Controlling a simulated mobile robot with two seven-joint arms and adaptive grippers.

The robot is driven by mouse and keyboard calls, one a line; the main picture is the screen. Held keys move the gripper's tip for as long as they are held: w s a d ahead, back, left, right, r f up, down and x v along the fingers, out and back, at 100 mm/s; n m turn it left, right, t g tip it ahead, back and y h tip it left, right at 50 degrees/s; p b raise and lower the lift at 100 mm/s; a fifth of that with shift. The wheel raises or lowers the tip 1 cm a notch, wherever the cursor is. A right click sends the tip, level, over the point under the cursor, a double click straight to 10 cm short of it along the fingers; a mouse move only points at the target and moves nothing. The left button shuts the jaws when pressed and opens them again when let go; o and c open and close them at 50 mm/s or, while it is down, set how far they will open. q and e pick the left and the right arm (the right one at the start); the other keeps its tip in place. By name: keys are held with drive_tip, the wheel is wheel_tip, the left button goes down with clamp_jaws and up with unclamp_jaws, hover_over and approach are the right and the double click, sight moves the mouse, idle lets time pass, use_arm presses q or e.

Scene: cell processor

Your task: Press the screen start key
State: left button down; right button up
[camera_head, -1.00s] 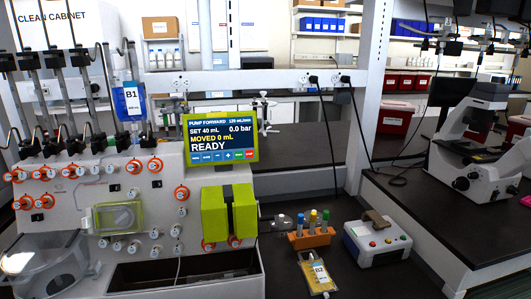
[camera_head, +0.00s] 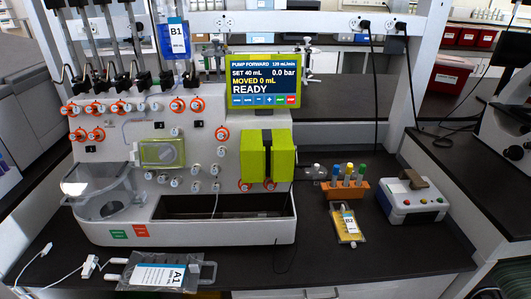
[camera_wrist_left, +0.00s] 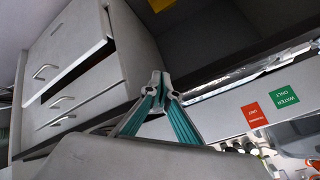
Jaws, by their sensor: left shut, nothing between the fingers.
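The screen (camera_head: 265,82) is a dark blue panel in a lime-green frame on the upper right of the cell processor (camera_head: 110,200), in the head view. It reads "PUMP FORWARD", "SET 40 mL", "MOVED 0 mL", "READY" and 0.0 bar. A row of small keys runs along its bottom; a green key (camera_head: 280,100), its label too small to read surely, sits beside the red key (camera_head: 292,100) at the right end. My left gripper (camera_wrist_left: 160,78) shows only in the left wrist view, shut and empty, its teal-padded fingers meeting at the tips, apart from the screen. My right gripper is in neither view.
A bag B1 (camera_head: 174,40) hangs left of the screen. An orange tube rack (camera_head: 345,190), bag B2 (camera_head: 346,225) and a small device (camera_head: 412,198) stand right on the bench. Bag A1 (camera_head: 160,275) lies at the front. Grey drawers (camera_wrist_left: 65,75) fill the wrist view's left.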

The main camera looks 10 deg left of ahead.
use_arm(q)
drive_tip(key=s+d+f+n+t+h, duration=0.1)
drive_tip(key=d+f+n+h, duration=0.1)
drive_tip(key=d+f, duration=0.4)
drive_tip(key=shift+s+f+t+h, duration=0.35)
drive_tip(key=shift+f+h, duration=0.15)
drive_tip(key=shift+f, duration=0.15)
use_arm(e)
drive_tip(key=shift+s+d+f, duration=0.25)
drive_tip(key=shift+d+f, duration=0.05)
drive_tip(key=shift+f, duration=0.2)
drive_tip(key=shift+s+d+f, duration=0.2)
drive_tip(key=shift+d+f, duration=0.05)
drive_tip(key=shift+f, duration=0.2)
use_arm(q)
drive_tip(key=shift+d, duration=0.2)
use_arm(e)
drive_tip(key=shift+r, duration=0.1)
